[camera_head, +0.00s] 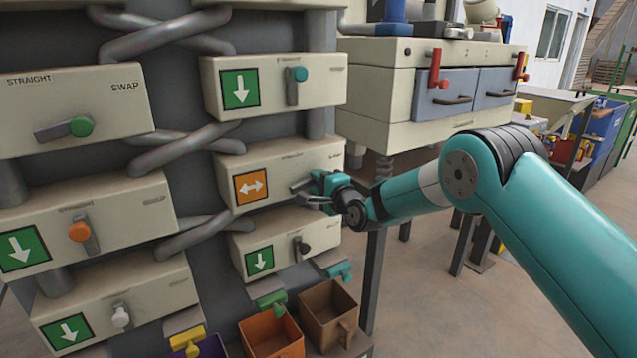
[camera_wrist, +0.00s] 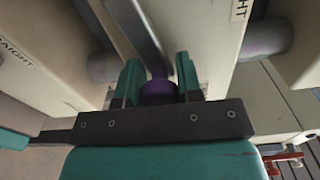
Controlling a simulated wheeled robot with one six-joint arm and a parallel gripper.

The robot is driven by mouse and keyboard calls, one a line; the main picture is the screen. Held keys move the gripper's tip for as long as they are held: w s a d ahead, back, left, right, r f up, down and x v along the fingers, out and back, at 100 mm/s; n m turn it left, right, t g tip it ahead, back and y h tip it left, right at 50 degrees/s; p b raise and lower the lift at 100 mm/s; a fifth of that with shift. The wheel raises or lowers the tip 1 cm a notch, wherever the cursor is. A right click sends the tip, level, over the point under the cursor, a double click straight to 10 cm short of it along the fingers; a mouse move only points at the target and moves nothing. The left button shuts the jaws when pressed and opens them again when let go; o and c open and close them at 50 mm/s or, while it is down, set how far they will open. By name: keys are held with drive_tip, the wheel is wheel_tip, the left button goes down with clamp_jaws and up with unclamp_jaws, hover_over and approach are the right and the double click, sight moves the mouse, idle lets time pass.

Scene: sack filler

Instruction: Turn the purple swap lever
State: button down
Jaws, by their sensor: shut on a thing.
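The purple swap lever (camera_wrist: 158,90) shows in the wrist view as a purple knob on a grey bar (camera_wrist: 138,32), in front of a cream box. My gripper (camera_wrist: 160,78) has one finger on each side of the knob and is shut on it. In the head view my gripper (camera_head: 310,191) is at the front of the middle right cream box (camera_head: 280,162), which bears an orange sign with a double-headed arrow (camera_head: 251,186). There the purple knob is hidden by my gripper.
Other cream boxes carry levers with a teal knob (camera_head: 299,74), a green knob (camera_head: 81,126), an orange knob (camera_head: 79,231) and a white knob (camera_head: 121,317). Grey crossing pipes (camera_head: 190,145) link the boxes. An orange bin (camera_head: 272,338) and a brown bin (camera_head: 328,312) stand below.

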idle(0.4)
drive_tip(key=c, duration=0.8)
unclamp_jaws()
drive_tip(key=shift+b+v, duration=1.9)
drive_tip(key=shift+v, duration=6.8)
drive_tip(key=shift+w+d, duration=0.1)
